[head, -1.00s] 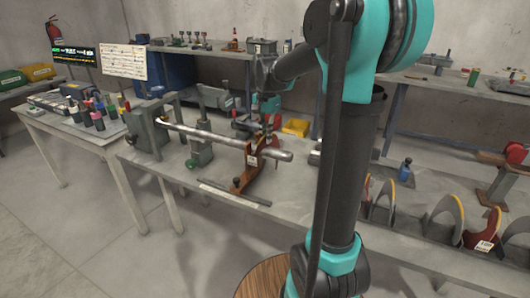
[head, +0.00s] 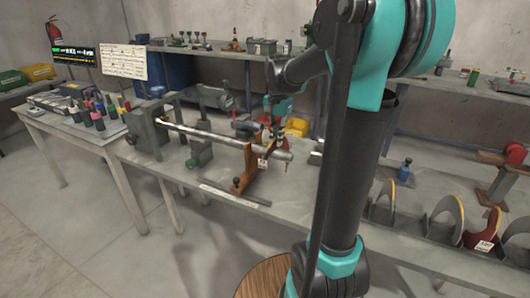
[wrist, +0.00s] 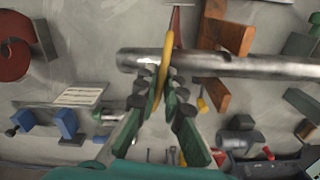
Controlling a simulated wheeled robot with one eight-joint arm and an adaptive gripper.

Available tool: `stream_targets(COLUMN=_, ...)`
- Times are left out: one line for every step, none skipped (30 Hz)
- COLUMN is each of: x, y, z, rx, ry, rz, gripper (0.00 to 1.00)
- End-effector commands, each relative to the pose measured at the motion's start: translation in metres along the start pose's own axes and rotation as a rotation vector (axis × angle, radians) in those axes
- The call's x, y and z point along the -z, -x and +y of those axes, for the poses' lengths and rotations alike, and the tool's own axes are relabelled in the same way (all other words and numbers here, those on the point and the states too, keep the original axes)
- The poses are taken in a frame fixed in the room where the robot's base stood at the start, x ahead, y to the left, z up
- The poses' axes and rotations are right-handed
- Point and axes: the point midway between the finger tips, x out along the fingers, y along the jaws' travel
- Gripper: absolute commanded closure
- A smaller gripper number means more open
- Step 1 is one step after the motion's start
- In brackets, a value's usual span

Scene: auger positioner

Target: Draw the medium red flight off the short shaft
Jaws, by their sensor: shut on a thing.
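The short shaft (head: 215,137) is a grey metal bar lying level across an orange-brown stand (head: 247,170); it also shows in the wrist view (wrist: 270,66). The medium red flight, with a yellow edge and a white tag (head: 263,164), stands at the shaft near its free end. In the wrist view the flight (wrist: 176,22) shows nearly edge-on, between the brown stand (wrist: 225,50) and the shaft's free end. My gripper (wrist: 164,80) is shut on its yellow rim. In the head view my gripper (head: 277,130) is above the shaft end, and the flight is mostly hidden.
Another tagged red flight (head: 482,228) and several grey, yellow-edged flights (head: 442,212) stand on the bench at right. A flat bar (head: 235,195) lies along the bench's front edge.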

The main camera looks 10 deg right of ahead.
Motion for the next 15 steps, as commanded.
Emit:
stream_targets(x=0.001, y=0.000, z=0.002, rx=0.000, ry=-0.001, rz=0.000, gripper=1.00)
stream_targets(x=0.001, y=0.000, z=0.004, rx=0.000, ry=-0.001, rz=0.000, gripper=1.00)
stream_targets(x=0.001, y=0.000, z=0.005, rx=0.000, ry=-0.001, rz=0.000, gripper=1.00)
stream_targets(x=0.001, y=0.000, z=0.007, rx=0.000, ry=-0.001, rz=0.000, gripper=1.00)
stream_targets(x=0.001, y=0.000, z=0.008, rx=0.000, ry=-0.001, rz=0.000, gripper=1.00)
stream_targets(x=0.002, y=0.000, z=0.009, rx=0.000, ry=-0.001, rz=0.000, gripper=1.00)
stream_targets(x=0.002, y=0.000, z=0.011, rx=0.000, ry=-0.001, rz=0.000, gripper=1.00)
stream_targets(x=0.002, y=0.000, z=0.012, rx=0.000, ry=-0.001, rz=0.000, gripper=1.00)
stream_targets(x=0.002, y=0.000, z=0.013, rx=0.000, ry=-0.001, rz=0.000, gripper=1.00)
stream_targets(x=0.002, y=0.000, z=0.015, rx=0.000, ry=-0.001, rz=0.000, gripper=1.00)
stream_targets(x=0.003, y=0.000, z=0.016, rx=0.000, ry=-0.001, rz=0.000, gripper=1.00)
stream_targets(x=0.003, y=0.000, z=0.017, rx=0.000, ry=-0.001, rz=0.000, gripper=1.00)
stream_targets(x=0.003, y=0.000, z=0.018, rx=0.000, ry=-0.001, rz=0.000, gripper=1.00)
stream_targets(x=0.004, y=0.000, z=0.020, rx=0.000, ry=-0.001, rz=0.000, gripper=1.00)
stream_targets(x=0.004, y=0.000, z=0.021, rx=0.000, ry=-0.001, rz=0.000, gripper=1.00)
